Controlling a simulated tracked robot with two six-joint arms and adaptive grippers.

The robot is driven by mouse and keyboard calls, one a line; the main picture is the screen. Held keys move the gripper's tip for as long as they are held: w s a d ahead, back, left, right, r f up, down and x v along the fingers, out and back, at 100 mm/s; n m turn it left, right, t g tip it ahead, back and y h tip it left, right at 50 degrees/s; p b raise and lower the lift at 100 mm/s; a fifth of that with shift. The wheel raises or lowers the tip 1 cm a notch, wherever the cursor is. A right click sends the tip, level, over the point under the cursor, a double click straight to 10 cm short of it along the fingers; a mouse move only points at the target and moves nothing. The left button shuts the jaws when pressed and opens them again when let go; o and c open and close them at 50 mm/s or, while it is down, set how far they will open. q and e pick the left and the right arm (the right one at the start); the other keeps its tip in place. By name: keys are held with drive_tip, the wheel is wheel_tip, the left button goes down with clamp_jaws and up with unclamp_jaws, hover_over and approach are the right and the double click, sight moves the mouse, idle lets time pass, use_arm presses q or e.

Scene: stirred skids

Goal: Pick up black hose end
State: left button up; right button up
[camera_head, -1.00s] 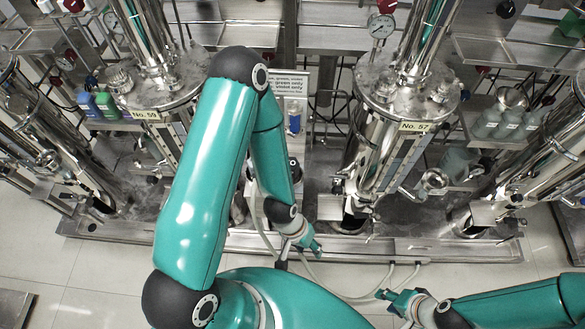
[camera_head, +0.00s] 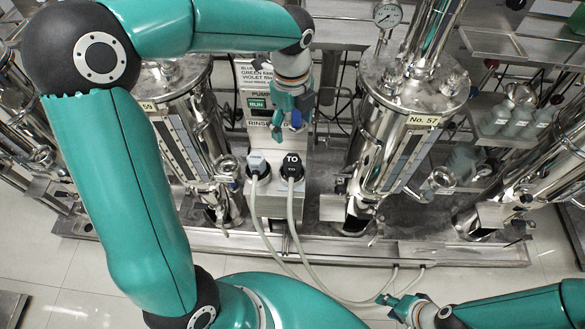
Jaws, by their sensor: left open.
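The black hose end (camera_head: 292,166), marked "TO", stands upright on the front of the pump unit, with a pale hose running down from it. A grey hose end (camera_head: 257,165) stands just to its left with its own hose. My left gripper (camera_head: 290,120) is open and empty, in front of the pump panel, above the black hose end in the picture and apart from it. My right gripper (camera_head: 386,301) is low, near the floor hoses at the bottom; its jaw opening is too small to make out.
The pump panel (camera_head: 257,103) with a green RUN display is behind my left gripper. Steel vessels stand on both sides, including No. 57 (camera_head: 406,150) at right. Pale hoses (camera_head: 290,232) trail over the skid edge to the floor. Tiled floor lies in front.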

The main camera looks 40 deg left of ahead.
sight(293, 159)
use_arm(q)
wheel_tip(293, 159, down, 10)
drive_tip(key=shift+a+f+b, duration=0.1)
drive_tip(key=shift+b, duration=0.25)
drive_tip(key=shift+f, duration=3.1)
drive_tip(key=shift+w, duration=0.1)
clamp_jaws()
